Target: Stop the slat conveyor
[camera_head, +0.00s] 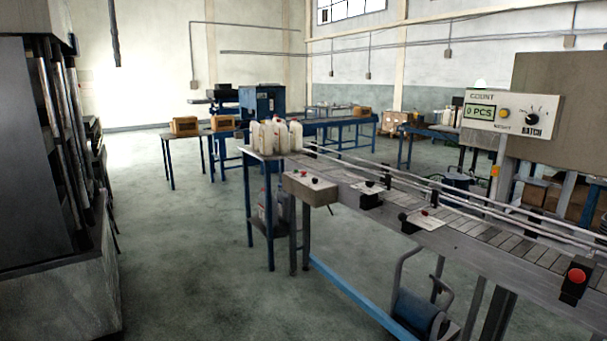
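The slat conveyor (497,238) runs from the middle of the view to the lower right, with grey slats between metal guide rails. A grey control box (311,188) with a red button and dark knobs is fixed to its near side, at the far end. Several small black boxes sit along the near edge, one beside a white label plate (423,219). A red mushroom button (577,276) on a black box is at the lower right. Whether the slats are moving cannot be told. Neither of my grippers is in view.
White jugs (276,135) stand on a blue-legged table at the conveyor's far end. A counter panel (506,113) reading "0 PCS" stands behind the conveyor. A dark machine (35,150) fills the left side. The floor (190,240) between is clear.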

